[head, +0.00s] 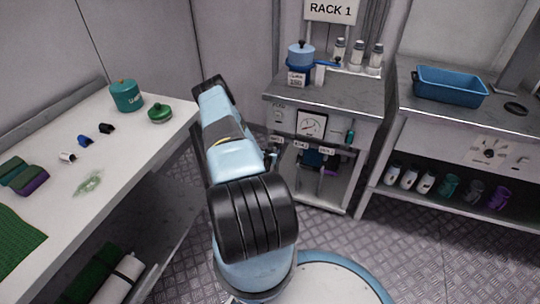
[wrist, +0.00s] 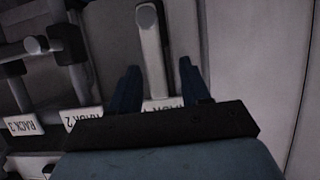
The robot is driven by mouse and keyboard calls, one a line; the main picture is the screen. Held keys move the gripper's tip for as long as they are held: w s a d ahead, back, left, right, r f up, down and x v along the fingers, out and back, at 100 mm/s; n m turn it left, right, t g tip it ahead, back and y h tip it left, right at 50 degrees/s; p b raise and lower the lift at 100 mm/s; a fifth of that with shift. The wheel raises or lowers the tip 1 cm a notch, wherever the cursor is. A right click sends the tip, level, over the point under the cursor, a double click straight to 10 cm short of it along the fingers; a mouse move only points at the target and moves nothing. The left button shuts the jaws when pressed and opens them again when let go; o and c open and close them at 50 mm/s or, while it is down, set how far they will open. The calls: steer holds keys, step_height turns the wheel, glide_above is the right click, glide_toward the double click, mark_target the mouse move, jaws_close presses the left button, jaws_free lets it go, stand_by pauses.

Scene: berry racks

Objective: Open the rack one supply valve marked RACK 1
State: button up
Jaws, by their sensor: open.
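In the wrist view my gripper (wrist: 159,64) is open, with its two dark blue fingers apart. A pale valve lever (wrist: 151,42) with a round end lies between the fingers in the picture; I see no contact. Below it is a white label (wrist: 163,103), mostly hidden by my gripper, that appears to read RACK 1. To the left are the RACK 2 label (wrist: 84,117) and the RACK 3 label (wrist: 22,124), with darker valve parts (wrist: 70,45) above. In the head view my arm hides most of my gripper beside the valve cabinet (head: 322,105).
A RACK 1 sign (head: 330,11) hangs above the cabinet. The cabinet carries a pressure gauge (head: 311,125) and a blue pot (head: 301,55). A white table (head: 125,150) stands left; a shelf with a blue tray (head: 450,87) stands right.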

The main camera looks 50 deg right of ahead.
steer(key=v, duration=1.2)
steer(key=shift+w, duration=0.2)
